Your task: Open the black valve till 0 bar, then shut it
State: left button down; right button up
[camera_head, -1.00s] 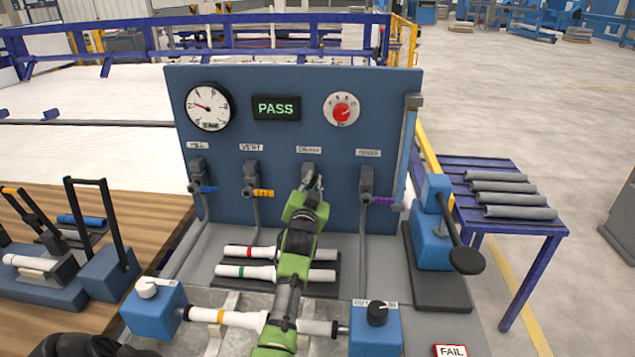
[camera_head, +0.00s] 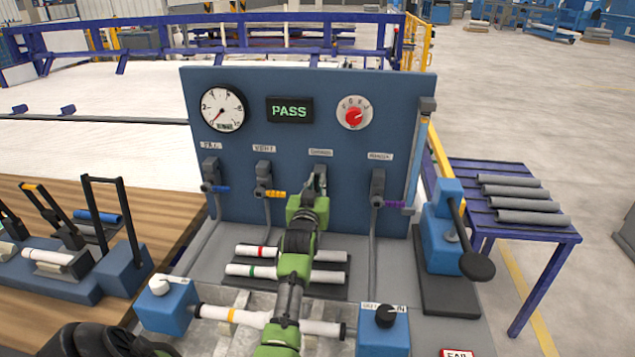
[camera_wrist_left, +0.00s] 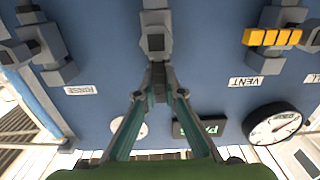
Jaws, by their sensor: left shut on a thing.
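The third valve from the left (camera_head: 320,170) is on the blue panel, and its body also shows in the left wrist view (camera_wrist_left: 155,35). My left gripper (camera_head: 314,186) is at this valve. In the left wrist view my left gripper (camera_wrist_left: 158,82) has its fingertips together on the dark valve handle, which they mostly hide. I cannot tell the handle's exact angle. The round pressure gauge (camera_head: 223,108) has its needle pointing down and left, near the low end of the scale. The display (camera_head: 290,110) reads PASS. My right gripper is not in view.
Valves with blue (camera_head: 218,188), yellow (camera_head: 273,194) and purple (camera_head: 392,204) handles flank it. A red knob (camera_head: 354,117) is above. White pipes (camera_head: 255,251) lie below my arm. A lever press (camera_head: 445,240) and a pipe table (camera_head: 545,232) stand right.

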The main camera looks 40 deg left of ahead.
pick_arm(q)
jog(key=c, duration=2.1)
grip_release()
jog(key=v, duration=1.2)
jog(key=shift+s+f, duration=0.1)
